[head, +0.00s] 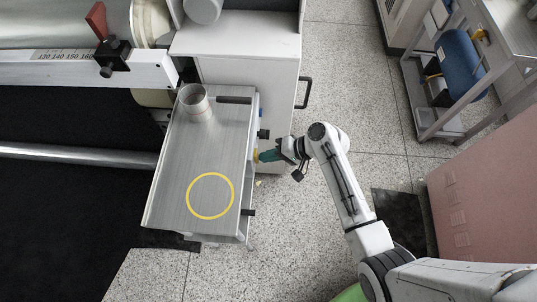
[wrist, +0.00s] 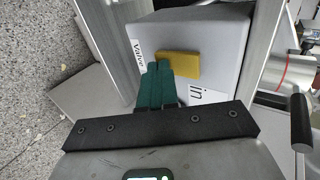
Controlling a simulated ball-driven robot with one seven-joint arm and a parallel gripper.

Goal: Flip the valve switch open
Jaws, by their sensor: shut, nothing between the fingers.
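The valve switch (wrist: 180,64) is a yellow bar on the face of a pale grey box (wrist: 212,32). A white label reading "Valve" (wrist: 138,54) is at its left and one reading "in" (wrist: 205,94) is below it. In the head view a small yellow bit of the switch (head: 256,156) shows at the right side of the metal cart. My gripper (wrist: 156,66) has green fingers, shut and empty. Their tips are at the left end of the switch; I cannot tell whether they touch it. In the head view my gripper (head: 262,156) reaches the cart's side from the right.
The metal cart top (head: 165,190) carries a yellow ring mark (head: 210,196) and a cylinder (head: 196,103). Black handles (head: 264,134) stick out from its right side. A white cabinet (head: 235,50) stands behind. The speckled floor right of the cart is open.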

